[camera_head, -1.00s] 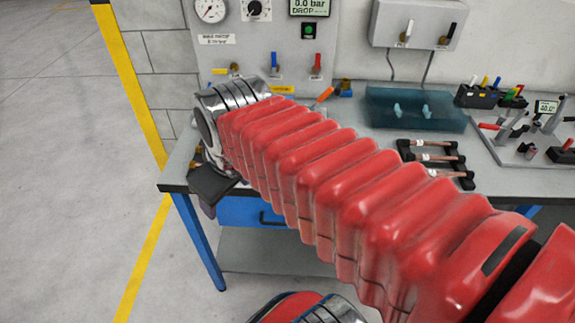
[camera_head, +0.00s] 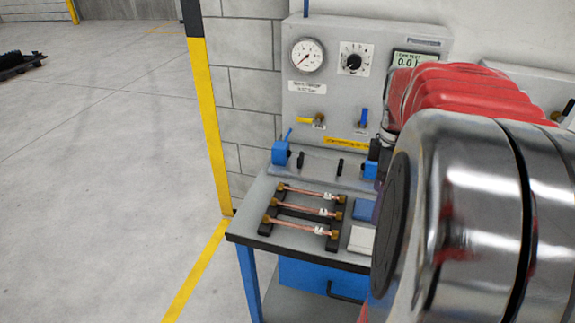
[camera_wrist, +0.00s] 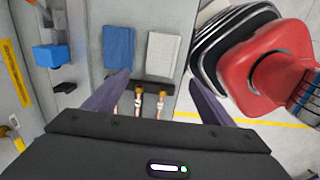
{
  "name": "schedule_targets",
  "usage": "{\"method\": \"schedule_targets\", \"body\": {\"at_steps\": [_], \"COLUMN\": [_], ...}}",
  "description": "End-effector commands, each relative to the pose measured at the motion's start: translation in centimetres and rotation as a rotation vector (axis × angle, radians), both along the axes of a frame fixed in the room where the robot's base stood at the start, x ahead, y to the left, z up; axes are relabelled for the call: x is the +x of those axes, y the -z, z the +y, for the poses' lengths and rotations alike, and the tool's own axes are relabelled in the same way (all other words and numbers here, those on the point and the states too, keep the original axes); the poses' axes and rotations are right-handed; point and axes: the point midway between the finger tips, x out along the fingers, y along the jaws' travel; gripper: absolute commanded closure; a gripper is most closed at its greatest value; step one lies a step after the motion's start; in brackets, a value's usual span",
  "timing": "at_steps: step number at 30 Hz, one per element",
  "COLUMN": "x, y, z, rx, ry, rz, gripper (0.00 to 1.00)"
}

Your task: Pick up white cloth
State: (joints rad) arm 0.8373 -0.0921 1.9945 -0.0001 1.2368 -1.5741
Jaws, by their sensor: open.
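The white cloth (camera_head: 362,239) lies folded flat near the front edge of the workbench, right of the copper tubes, partly hidden by my arm in the head view. It also shows in the wrist view (camera_wrist: 160,54), right of the blue cloth (camera_wrist: 119,47). My gripper (camera_wrist: 160,95) is open in the wrist view, with its two dark fingers spread wide. It is empty, and the white cloth lies beyond the fingertips, between their lines. In the head view my arm hides most of the gripper.
Several copper tubes (camera_head: 303,210) rest on a black rack left of the cloths. A test panel with a gauge (camera_head: 307,54) stands at the back. Blue clamps (camera_head: 281,151) stand behind the rack. Open floor (camera_head: 100,180) lies left of the bench.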

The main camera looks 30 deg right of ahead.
Motion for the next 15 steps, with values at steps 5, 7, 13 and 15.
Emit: {"method": "schedule_targets", "body": {"at_steps": [5,7,13,15], "x": [-0.51,-0.6,-0.73,-0.73], "y": [0.02,0.02,0.35,0.88], "z": [-0.54,-0.59,-0.65,-0.67], "rx": [0.002,0.002,0.003,0.003], "ry": [0.003,0.007,0.012,0.012], "rz": [0.002,0.002,0.003,0.003], "gripper": [0.23,0.23,0.23,0.23]}}
